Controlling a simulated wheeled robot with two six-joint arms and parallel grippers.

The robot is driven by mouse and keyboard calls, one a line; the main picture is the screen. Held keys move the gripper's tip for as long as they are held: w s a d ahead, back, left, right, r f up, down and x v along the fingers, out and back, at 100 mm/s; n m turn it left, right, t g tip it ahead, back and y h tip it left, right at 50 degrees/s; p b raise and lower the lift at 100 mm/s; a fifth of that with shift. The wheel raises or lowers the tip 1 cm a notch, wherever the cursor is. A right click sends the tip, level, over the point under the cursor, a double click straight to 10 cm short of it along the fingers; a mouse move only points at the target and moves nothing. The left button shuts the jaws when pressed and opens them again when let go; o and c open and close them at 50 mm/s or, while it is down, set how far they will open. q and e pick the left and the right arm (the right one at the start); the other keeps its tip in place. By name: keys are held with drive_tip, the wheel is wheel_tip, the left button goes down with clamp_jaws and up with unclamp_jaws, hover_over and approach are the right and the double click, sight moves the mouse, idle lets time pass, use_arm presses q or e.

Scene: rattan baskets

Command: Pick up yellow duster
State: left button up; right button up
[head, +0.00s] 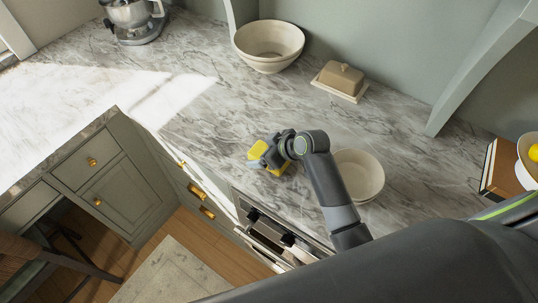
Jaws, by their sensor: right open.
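The yellow duster (257,149) lies on the grey marble counter (215,120), near its front edge. My right gripper (268,158) is over the duster and hides its middle; yellow shows on both sides of the gripper. The fingers are open, but whether they touch the duster I cannot tell. My right arm reaches in from the lower right. My left gripper is not in view.
A cream bowl (359,177) stands just right of my right arm. A larger bowl (268,45) and a covered butter dish (340,81) stand toward the wall. A mixer (134,20) is at the far left. An oven (268,238) sits below the counter edge.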

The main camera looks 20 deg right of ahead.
drive_tip(key=c, duration=1.2)
drive_tip(key=shift+o, duration=0.2)
drive_tip(key=shift+r, duration=0.1)
wheel_tip(320, 180, up, 10)
drive_tip(key=b, duration=0.1)
drive_tip(key=shift+b, duration=0.4)
